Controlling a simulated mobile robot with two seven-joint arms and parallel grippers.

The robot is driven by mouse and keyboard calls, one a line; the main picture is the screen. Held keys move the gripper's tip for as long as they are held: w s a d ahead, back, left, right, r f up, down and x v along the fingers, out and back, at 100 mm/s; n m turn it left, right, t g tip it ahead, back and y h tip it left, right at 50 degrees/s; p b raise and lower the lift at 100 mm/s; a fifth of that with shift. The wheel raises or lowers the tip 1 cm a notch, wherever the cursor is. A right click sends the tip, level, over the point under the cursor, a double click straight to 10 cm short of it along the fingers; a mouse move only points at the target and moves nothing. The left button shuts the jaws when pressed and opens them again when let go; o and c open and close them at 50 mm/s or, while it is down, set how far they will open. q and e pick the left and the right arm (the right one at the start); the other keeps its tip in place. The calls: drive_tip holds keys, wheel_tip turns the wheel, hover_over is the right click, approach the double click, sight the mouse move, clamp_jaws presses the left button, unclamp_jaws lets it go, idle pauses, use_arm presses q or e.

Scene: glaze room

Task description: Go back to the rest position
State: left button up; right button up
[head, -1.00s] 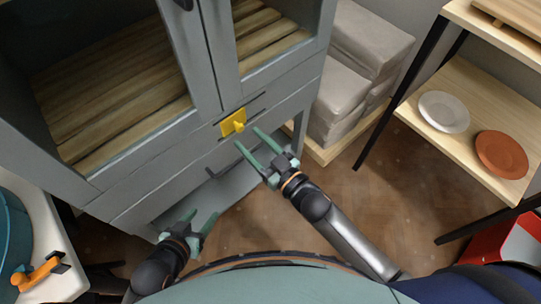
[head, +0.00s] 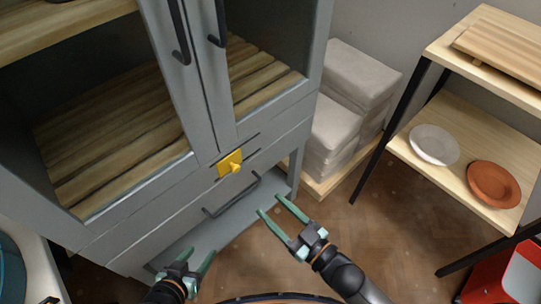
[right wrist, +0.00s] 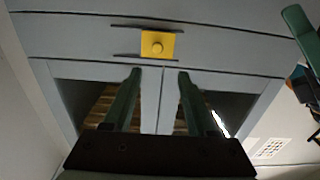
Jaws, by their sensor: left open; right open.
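My left gripper (head: 190,268) is open and empty at the bottom of the head view, in front of the grey cabinet's base. My right gripper (head: 270,205) is open and empty, over the floor in front of the cabinet's lower right part. In the right wrist view its two green fingers (right wrist: 155,90) stand apart with nothing between them. The grey cabinet (head: 200,200) fills the left of the head view. A yellow plate with a knob (head: 230,164) sits on its front below the doors, apart from both grippers. It also shows in the right wrist view (right wrist: 157,46).
Wrapped grey blocks (head: 335,130) are stacked right of the cabinet. A wooden shelf (head: 480,205) with black legs holds a white plate (head: 434,145) and a terracotta plate (head: 494,184). A red box (head: 490,280) is at lower right. The floor between is clear.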

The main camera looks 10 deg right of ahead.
use_arm(q)
drive_tip(key=shift+s+f, duration=0.1)
use_arm(e)
drive_tip(key=s+d+f+m+g+h, duration=0.5)
drive_tip(key=d+f+h, duration=0.2)
drive_tip(key=d+f, duration=0.15)
use_arm(q)
drive_tip(key=s+a+r+p, duration=0.1)
drive_tip(key=a+r+p, duration=0.2)
drive_tip(key=r+p, duration=1)
drive_tip(key=p, duration=0.4)
drive_tip(key=shift+s+n+y, duration=0.2)
drive_tip(key=shift+n+y, duration=0.2)
use_arm(e)
drive_tip(key=s+d+r, duration=0.1)
drive_tip(key=r, duration=0.5)
drive_tip(key=s+d+r+h, duration=0.1)
drive_tip(key=d+r, duration=0.1)
drive_tip(key=r, duration=0.5)
drive_tip(key=shift+s+d+r, duration=0.15)
drive_tip(key=shift+s+r, duration=0.05)
drive_tip(key=shift+s, duration=0.15)
